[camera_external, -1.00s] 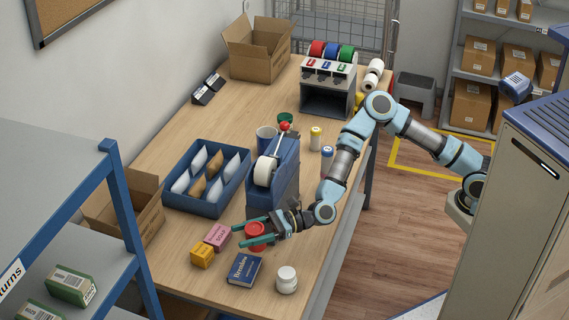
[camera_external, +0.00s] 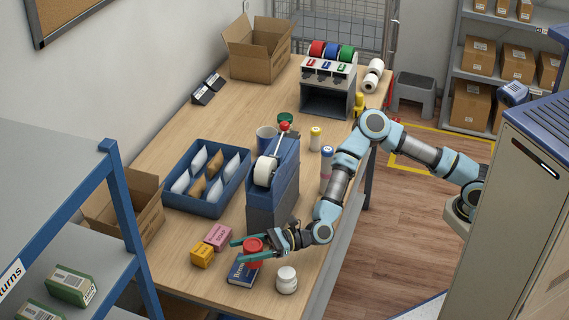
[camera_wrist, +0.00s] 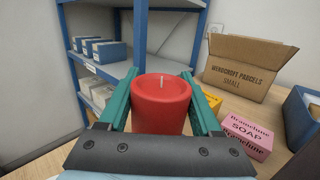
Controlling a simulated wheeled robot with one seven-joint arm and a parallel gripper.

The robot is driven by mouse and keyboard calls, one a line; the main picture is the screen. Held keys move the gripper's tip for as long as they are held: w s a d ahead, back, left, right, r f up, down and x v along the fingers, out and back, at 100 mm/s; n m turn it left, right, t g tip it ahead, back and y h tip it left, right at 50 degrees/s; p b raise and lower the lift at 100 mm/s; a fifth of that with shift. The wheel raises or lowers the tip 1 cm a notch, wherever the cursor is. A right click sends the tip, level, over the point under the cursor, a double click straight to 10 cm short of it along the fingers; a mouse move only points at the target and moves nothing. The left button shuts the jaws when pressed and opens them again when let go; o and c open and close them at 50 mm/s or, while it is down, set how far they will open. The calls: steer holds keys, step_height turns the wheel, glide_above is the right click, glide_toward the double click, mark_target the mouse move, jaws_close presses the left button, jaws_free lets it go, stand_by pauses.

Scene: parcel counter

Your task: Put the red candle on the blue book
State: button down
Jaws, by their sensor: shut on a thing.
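The red candle (camera_external: 254,252) is upright between the teal fingers of my gripper (camera_external: 240,249), which is shut on it. In the wrist view the candle (camera_wrist: 161,105) stands between the two fingers (camera_wrist: 162,98), its top and wick visible. The blue book (camera_external: 241,274) lies flat near the front edge of the counter. The candle overlaps the book's far right part in the outside view and hides some of its cover. I cannot tell whether the candle touches the book or is held just above it. The book is hidden in the wrist view.
A white jar (camera_external: 287,280) stands just right of the book. A yellow box (camera_external: 202,256) and a pink soap box (camera_external: 217,238) lie to its left. The blue tape dispenser (camera_external: 273,195) stands behind my gripper. A blue tray of packets (camera_external: 207,208) is further back.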

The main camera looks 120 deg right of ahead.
steer(key=shift+f, duration=1.55)
steer(key=shift+f, duration=0.1)
steer(key=shift+f, duration=0.15)
steer(key=shift+c, duration=0.3)
jaws_free()
steer(key=shift+r+p, duration=0.3)
steer(key=s+b, duration=0.1)
steer(key=s, duration=0.2)
steer(key=s+b, duration=0.1)
steer(key=s, duration=0.3)
steer(key=s+a+f+b, duration=0.1)
steer(key=s, duration=0.3)
steer(key=shift+s+f, duration=0.1)
steer(key=shift+s, duration=0.4)
